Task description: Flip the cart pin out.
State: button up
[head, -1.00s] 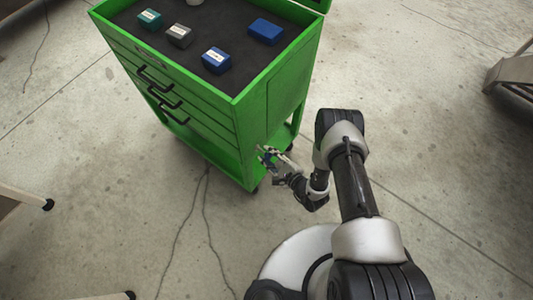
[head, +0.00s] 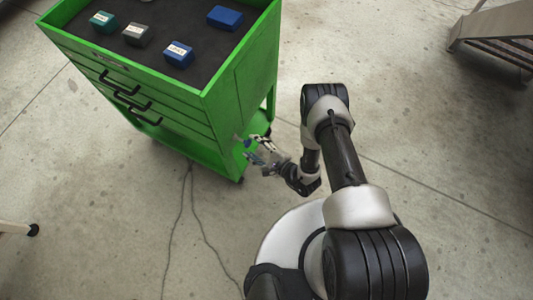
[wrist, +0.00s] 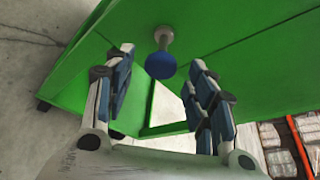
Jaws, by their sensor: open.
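The cart pin (wrist: 161,62) shows in the wrist view as a grey stem with a round blue knob at its end, standing out from the green cart's side. The green cart (head: 225,100) stands at the upper left of the head view. My gripper (wrist: 160,98) is open, one finger on each side of the knob in the picture, with visible gaps to both. The knob appears just beyond the fingertips; I cannot tell the exact depth. In the head view my gripper (head: 256,152) is low beside the cart's near corner, and a small blue spot (head: 247,142) shows by it.
The cart's tray top (head: 150,65) holds several small blue, teal and grey boxes. Black drawer handles (head: 125,90) are on its front. A ramp-like metal frame (head: 495,40) stands at the upper right.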

jog(key=v, duration=0.9)
jog(key=shift+w, duration=0.1)
jog(key=w+a+r+n+g+y, duration=0.2)
jog(key=r+n+g, duration=0.2)
jog(key=r, duration=0.9)
jog(key=w+a+r+n+g+y, duration=0.15)
jog(key=r+n+g, duration=0.3)
jog(key=r, duration=0.85)
jog(key=s+d+r+n+g+h, duration=0.1)
jog(key=s+r+n+g+h, duration=0.3)
jog(key=s+r, duration=0.45)
jog(key=s+d+r+n+t+h, duration=0.3)
jog(key=s+d+r+n+h, duration=0.1)
jog(key=d+r+h, duration=0.3)
jog(key=s+d+r, duration=0.1)
jog(key=d+r, duration=0.1)
jog(key=d, duration=0.1)
jog(key=shift+s+r+t, duration=0.35)
jog(key=shift+s, duration=0.05)
jog(key=d+r+t+h, duration=0.1)
jog(key=d, duration=0.1)
jog(key=s+d+r+t+h, duration=0.1)
jog(key=d+r+t, duration=0.1)
jog(key=d, duration=0.1)
jog(key=d+r+t+h, duration=0.1)
jog(key=d+r+h, duration=0.1)
jog(key=d, duration=0.1)
jog(key=shift+s+n+t, duration=0.25)
jog(key=shift+n+t, duration=0.1)
jog(key=shift+t, duration=0.05)
